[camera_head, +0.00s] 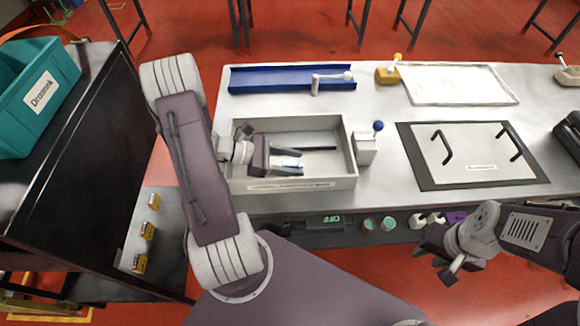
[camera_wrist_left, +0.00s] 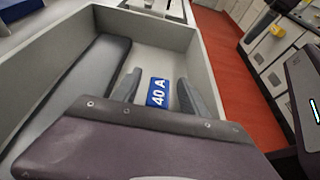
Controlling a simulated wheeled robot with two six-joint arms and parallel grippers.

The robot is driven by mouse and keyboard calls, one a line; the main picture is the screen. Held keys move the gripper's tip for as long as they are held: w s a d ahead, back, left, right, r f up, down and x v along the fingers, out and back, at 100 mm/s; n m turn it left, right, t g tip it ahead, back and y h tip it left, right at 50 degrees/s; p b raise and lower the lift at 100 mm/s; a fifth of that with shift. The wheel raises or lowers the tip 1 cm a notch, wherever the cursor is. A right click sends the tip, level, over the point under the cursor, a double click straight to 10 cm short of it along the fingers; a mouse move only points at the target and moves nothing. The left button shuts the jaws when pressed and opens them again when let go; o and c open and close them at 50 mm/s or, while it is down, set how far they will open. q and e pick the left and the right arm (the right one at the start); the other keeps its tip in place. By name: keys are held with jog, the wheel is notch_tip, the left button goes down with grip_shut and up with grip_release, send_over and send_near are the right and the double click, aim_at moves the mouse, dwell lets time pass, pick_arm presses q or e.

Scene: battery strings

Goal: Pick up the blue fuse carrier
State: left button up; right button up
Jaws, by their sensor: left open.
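The blue fuse carrier, marked "40 A" (camera_wrist_left: 157,93), lies in the grey tray (camera_head: 350,150), between the two fingers of my left gripper (camera_wrist_left: 160,98) in the left wrist view. The left gripper is open, with one finger on each side of the carrier. I cannot tell whether the fingers touch it. In the head view the left gripper (camera_head: 290,164) reaches down into the tray, and the carrier is mostly hidden by it. My right gripper (camera_head: 446,266) hangs in front of the bench at the lower right; its jaw opening is unclear.
The tray walls stand close around the left gripper, and a dark strip (camera_head: 306,148) lies inside. A blue-knobbed lever (camera_head: 366,148) stands just right of the tray. A blue channel (camera_head: 270,80) lies behind, and a panel with two handles (camera_head: 470,155) lies to the right.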

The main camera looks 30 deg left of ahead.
aim_at(296, 162)
pick_arm(q)
jog(key=shift+w+d+f, duration=0.25)
jog(key=shift+w+d, duration=0.05)
jog(key=shift+d, duration=0.15)
grip_shut()
jog(key=shift+a+r, duration=0.1)
jog(key=shift+r, duration=0.5)
notch_tip(296, 162, up, 3)
jog(key=shift+p, duration=0.55)
jog(key=w+d+r, duration=0.7)
jog(key=w+d, duration=0.1)
jog(key=shift+w+d+p, duration=0.15)
jog(key=shift+p, duration=0.25)
